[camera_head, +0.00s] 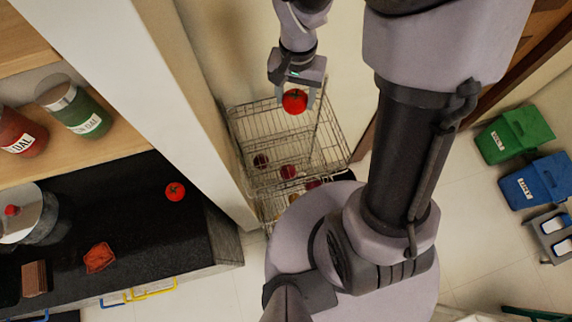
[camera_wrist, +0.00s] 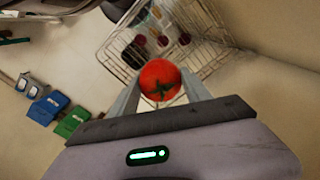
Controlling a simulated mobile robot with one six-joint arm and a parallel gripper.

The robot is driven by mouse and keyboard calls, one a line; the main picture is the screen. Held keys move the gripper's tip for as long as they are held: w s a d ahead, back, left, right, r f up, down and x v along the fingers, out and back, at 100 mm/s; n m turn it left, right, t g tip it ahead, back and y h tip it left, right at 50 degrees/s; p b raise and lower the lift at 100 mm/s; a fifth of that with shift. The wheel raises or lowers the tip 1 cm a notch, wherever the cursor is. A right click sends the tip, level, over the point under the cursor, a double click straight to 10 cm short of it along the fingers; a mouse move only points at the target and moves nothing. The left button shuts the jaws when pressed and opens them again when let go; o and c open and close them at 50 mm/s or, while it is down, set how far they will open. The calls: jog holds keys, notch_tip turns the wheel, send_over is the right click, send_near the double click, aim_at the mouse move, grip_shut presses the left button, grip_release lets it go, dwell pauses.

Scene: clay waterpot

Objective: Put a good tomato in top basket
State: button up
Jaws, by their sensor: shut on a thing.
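A round red tomato with a green stem (camera_head: 294,101) is held between the fingers of my gripper (camera_head: 296,92). The wrist view shows the same tomato (camera_wrist: 160,80) between the two fingers of my gripper (camera_wrist: 160,88), its skin smooth and red. In the head view the tomato is above the top basket (camera_head: 240,130) of a wire rack, apart from it as far as I can see. The wire rack also shows in the wrist view (camera_wrist: 112,50). Another red tomato (camera_head: 175,191) lies on the black counter. A wrinkled, dull orange-red tomato-like item (camera_head: 98,257) lies nearer the counter's front.
Several dark red round items (camera_head: 287,172) lie in the rack. A tall white wall panel (camera_head: 190,110) stands left of the rack. Jars (camera_head: 85,118) stand on the shelf at left. Green (camera_head: 513,135) and blue (camera_head: 537,182) bins stand on the floor at right.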

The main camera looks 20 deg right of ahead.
notch_tip(320, 180, down, 6)
jog(key=b, duration=0.3)
jog(key=shift+s+a+r+b, duration=0.1)
jog(key=shift+r+b, duration=0.15)
jog(key=shift+b, duration=0.15)
jog(key=o, duration=1.5)
notch_tip(320, 180, up, 18)
jog(key=p, duration=0.4)
jog(key=shift+f, duration=0.25)
jog(key=s+a+f+t+b, duration=0.1)
jog(key=s+f+t+b, duration=0.1)
jog(key=s+f+b, duration=0.2)
jog(key=s+a+f+n+t+y+b, duration=0.1)
jog(key=s+f+b, duration=0.3)
jog(key=b, duration=0.4)
jog(key=s+a+f+t+y+b, duration=0.1)
jog(key=s+f+t+b, duration=0.1)
jog(key=s+f+b, duration=0.2)
jog(key=shift+s+a+f+n+t+b, duration=0.35)
jog(key=shift+f+b, duration=0.25)
jog(key=shift+b, duration=0.95)
